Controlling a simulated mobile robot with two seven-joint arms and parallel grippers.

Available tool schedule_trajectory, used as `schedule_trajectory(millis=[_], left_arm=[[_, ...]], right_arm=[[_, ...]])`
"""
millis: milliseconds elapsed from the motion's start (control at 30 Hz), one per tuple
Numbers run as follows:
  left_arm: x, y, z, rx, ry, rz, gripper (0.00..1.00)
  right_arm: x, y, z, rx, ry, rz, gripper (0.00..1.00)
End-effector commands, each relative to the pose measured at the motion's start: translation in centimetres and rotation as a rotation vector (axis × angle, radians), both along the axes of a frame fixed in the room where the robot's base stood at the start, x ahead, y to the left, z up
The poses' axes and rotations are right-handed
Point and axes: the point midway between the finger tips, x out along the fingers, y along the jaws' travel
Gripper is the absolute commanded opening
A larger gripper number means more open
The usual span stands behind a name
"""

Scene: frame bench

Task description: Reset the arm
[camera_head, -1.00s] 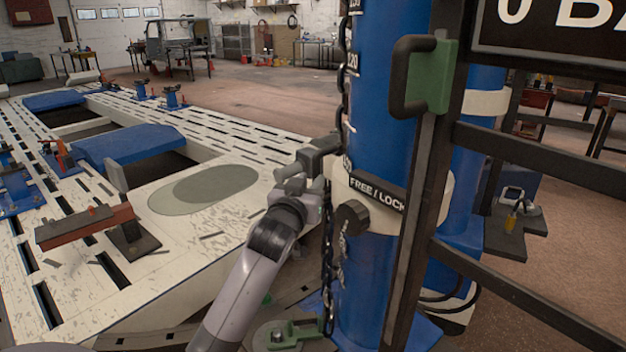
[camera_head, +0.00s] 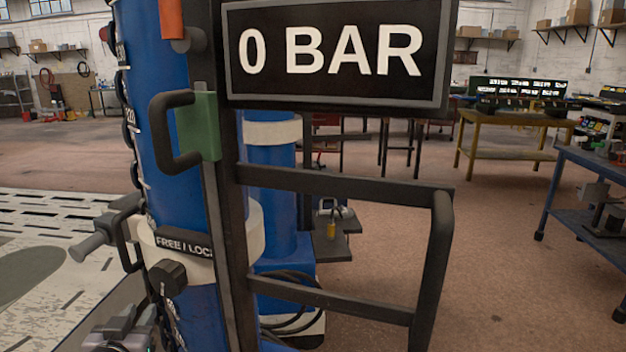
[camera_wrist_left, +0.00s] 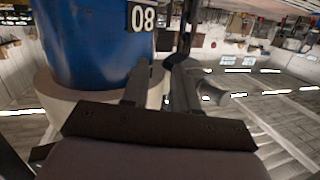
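The blue column (camera_head: 165,120) of the pulling arm stands left of centre in the head view, with a pale collar (camera_head: 225,245) marked FREE / LOCK and a black knob (camera_head: 168,277). A dark bracket with a grey grip (camera_head: 92,247) sticks out on its left. My left gripper (camera_head: 128,328) is low at the left edge of the column, below the grip. In the left wrist view my left gripper (camera_wrist_left: 160,88) has its fingers apart, beside the blue column (camera_wrist_left: 90,45). Nothing is clearly held; contact cannot be told. My right gripper is out of view.
A sign (camera_head: 335,52) reading 0 BAR and a green-backed black handle (camera_head: 178,130) are on the dark frame (camera_head: 345,185). The slotted bench (camera_head: 40,225) lies left. Workbenches (camera_head: 515,120) stand at the back right. Open floor lies between.

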Motion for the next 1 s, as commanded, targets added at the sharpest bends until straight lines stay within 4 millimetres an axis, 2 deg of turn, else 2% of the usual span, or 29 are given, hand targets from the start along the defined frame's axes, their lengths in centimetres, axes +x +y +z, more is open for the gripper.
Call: schedule_trajectory(millis=[33,100,167,300,400,500,633,767,1000], left_arm=[[-1.7,-1.2,-2.7,0.005,0.055,-0.034,0.29],[-4.0,-2.8,-5.9,0.008,0.116,-0.080,0.29],[-6.2,-4.2,-8.5,0.006,0.168,-0.119,0.29],[-12.0,-7.3,-13.7,-0.008,0.281,-0.205,0.29],[-16.4,-9.3,-16.6,-0.026,0.355,-0.258,0.29],[-20.1,-10.9,-18.4,-0.045,0.411,-0.298,0.29],[-23.3,-12.2,-19.7,-0.065,0.456,-0.329,0.29],[-24.5,-12.7,-20.2,-0.073,0.473,-0.340,0.29],[-24.6,-12.8,-20.2,-0.073,0.474,-0.341,0.29]], right_arm=[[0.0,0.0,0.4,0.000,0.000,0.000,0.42],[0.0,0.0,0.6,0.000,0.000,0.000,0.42],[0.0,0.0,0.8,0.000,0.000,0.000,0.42],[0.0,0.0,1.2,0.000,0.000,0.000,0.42],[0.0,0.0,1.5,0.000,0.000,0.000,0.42],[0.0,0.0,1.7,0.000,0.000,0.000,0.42],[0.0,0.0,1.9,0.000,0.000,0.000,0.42],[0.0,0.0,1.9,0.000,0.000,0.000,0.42],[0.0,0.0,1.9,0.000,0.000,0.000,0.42]])
